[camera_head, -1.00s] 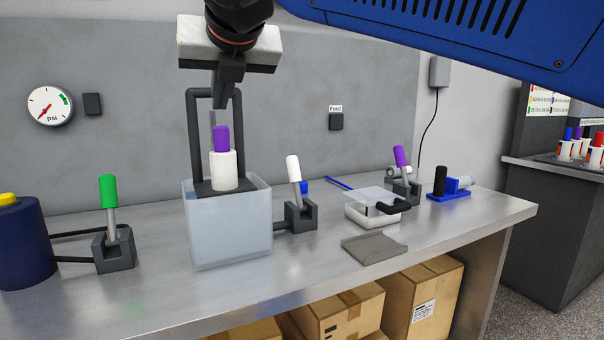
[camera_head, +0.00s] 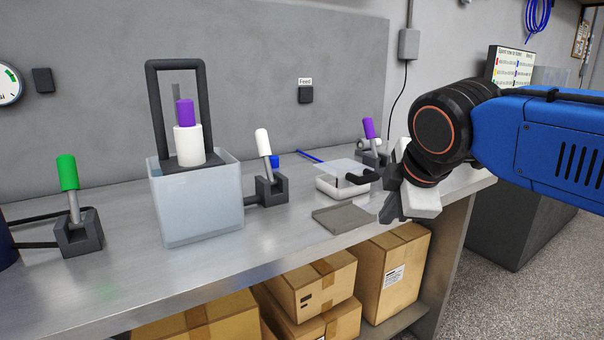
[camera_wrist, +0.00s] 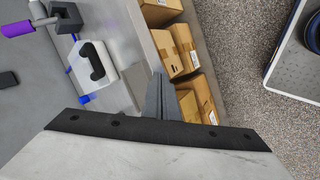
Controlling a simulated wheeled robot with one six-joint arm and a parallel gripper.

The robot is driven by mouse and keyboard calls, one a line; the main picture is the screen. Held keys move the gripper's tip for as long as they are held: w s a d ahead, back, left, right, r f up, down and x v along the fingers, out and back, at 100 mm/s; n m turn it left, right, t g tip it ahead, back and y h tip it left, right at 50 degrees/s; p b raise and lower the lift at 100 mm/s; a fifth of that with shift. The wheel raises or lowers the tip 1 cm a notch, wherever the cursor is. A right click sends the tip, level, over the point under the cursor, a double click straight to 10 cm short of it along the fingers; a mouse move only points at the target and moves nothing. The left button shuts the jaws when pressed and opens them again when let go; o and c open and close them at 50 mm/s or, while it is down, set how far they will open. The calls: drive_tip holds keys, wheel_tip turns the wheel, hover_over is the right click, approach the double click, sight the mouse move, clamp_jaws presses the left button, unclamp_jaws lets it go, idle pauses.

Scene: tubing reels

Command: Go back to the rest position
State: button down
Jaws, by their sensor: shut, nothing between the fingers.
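My gripper (camera_head: 391,205) is at the right of the head view, in front of the bench's front edge, with its dark fingers pointing down and to the left. It is shut and empty. It also shows in the wrist view (camera_wrist: 161,88), where the two fingers are together above the bench edge and boxes. My blue arm reaches in from the right side of the head view. Nothing hangs from the fingers and they appear clear of the bench things.
The metal bench (camera_head: 110,290) holds a clear tank (camera_head: 200,208), a green lever (camera_head: 68,173), a white lever (camera_head: 262,143), a purple lever (camera_head: 369,128) and a white case (camera_head: 340,188). Cardboard boxes (camera_head: 392,270) sit below. The floor (camera_head: 520,300) at right is open.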

drive_tip(key=s+d+f+m+g, duration=0.1)
drive_tip(key=s+d+f+m, duration=0.5)
drive_tip(key=f, duration=0.4)
drive_tip(key=s+d+f+m+g, duration=0.1)
drive_tip(key=s+d+f+m, duration=0.5)
drive_tip(key=s+f+m, duration=0.2)
wheel_tip(320, 180, down, 3)
drive_tip(key=m, duration=0.3)
drive_tip(key=shift+s+d+r+h, duration=0.2)
drive_tip(key=shift+s+h, duration=0.1)
drive_tip(key=shift+h, duration=0.1)
idle(0.3)
